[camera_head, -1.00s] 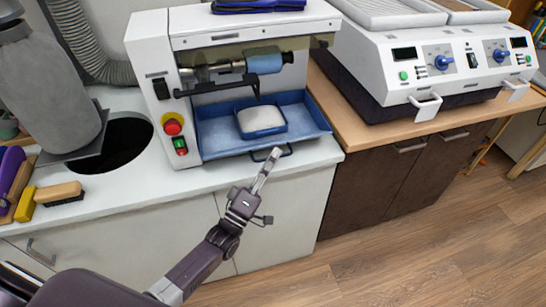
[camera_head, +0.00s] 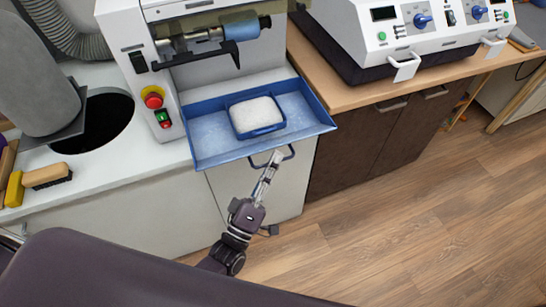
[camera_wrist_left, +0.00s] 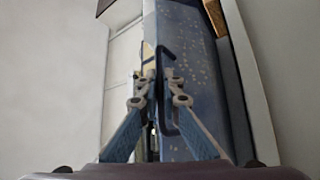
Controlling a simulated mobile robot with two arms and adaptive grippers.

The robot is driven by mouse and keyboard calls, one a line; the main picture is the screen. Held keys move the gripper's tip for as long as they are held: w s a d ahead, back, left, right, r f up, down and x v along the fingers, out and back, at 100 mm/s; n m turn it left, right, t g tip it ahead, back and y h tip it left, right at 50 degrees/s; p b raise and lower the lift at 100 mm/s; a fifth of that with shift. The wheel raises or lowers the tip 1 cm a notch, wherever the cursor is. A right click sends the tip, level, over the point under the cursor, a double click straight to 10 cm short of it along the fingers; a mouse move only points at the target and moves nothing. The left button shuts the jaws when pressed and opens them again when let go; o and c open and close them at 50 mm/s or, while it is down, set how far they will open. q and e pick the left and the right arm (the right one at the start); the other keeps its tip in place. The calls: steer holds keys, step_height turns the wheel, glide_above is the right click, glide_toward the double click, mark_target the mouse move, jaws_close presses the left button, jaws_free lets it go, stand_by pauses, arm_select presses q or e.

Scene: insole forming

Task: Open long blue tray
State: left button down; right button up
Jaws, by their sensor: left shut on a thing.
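The long blue tray (camera_head: 212,141) sticks out of the white machine over the front edge of the counter. It carries a small blue container (camera_head: 257,116) with white contents. The tray's dark handle (camera_head: 290,153) is on its front side. My left gripper (camera_head: 277,157) is shut on this handle, and its arm comes up from below. In the left wrist view the gripper (camera_wrist_left: 159,85) closes around the dark handle (camera_wrist_left: 168,118), with the speckled blue tray (camera_wrist_left: 190,50) behind it. My right gripper is not in view.
The white machine (camera_head: 128,50) has a roller above the tray and red and green buttons. A brush (camera_head: 47,176) and a dark round hole are on the counter at left. A white control unit (camera_head: 400,35) stands on the wooden counter at right. The floor (camera_head: 420,220) in front is clear.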

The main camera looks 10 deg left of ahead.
arm_select(q)
steer(key=c, duration=2.1)
jaws_free()
steer(key=v, duration=1.2)
steer(key=shift+a, duration=0.1)
steer(key=shift+f, duration=0.1)
steer(key=s+a+f+m+g+y, duration=0.1)
steer(key=s+a+f+m+g, duration=0.25)
steer(key=f, duration=1.25)
steer(key=s+f+m+g+y, duration=0.2)
steer(key=f+m+g, duration=0.35)
steer(key=f, duration=1.05)
steer(key=s+a+f+m+g+y, duration=0.1)
steer(key=s+a+f+g, duration=0.1)
steer(key=s+f+g, duration=0.2)
steer(key=s+a+f+m+g+y, duration=0.1)
steer(key=s+f+g, duration=0.3)
steer(key=s, duration=0.7)
steer(key=s+a+f+m+g, duration=0.1)
steer(key=s+a+f+g, duration=0.2)
steer(key=s+f, duration=0.4)
steer(key=shift+s+a+f+g+y, duration=0.3)
steer(key=shift+s+a+g+y, duration=0.1)
steer(key=shift+s+a, duration=0.25)
